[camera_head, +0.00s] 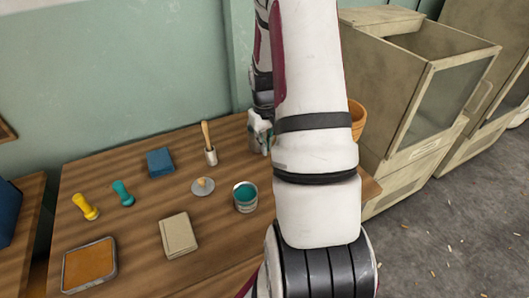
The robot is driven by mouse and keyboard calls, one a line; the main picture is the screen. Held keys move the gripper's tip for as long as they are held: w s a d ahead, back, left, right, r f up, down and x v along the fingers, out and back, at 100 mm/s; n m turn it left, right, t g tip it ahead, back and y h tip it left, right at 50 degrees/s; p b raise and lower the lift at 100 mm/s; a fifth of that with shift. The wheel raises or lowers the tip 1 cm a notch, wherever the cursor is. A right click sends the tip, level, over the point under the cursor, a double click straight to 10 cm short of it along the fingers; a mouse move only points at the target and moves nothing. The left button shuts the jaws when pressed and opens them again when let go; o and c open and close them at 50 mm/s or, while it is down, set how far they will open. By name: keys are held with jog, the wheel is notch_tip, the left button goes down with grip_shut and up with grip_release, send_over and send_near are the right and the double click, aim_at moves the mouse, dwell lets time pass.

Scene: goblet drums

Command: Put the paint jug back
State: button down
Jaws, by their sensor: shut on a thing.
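My gripper (262,136) is partly in view beside my white arm, above the far right part of the wooden table (135,215). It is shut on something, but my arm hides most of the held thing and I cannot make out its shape. No paint jug shows clearly. An open metal can (245,198) with teal paint stands on the table, in front of and left of my gripper, apart from it.
A brush in a small holder (210,153), a blue block (160,162), a grey disc with a knob (203,187), teal (123,193) and yellow (85,206) knobbed tools, a beige block (178,236) and an orange tray (90,265) occupy the table. An orange pot (358,120) is partly hidden. Cabinets (415,100) stand right.

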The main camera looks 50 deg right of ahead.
jog(key=shift+w+d, duration=0.1)
jog(key=shift+w, duration=0.1)
jog(key=shift+f+b, duration=0.3)
jog(key=shift+f, duration=1.45)
jog(key=shift+f, duration=0.1)
jog(key=c, duration=1.7)
grip_release()
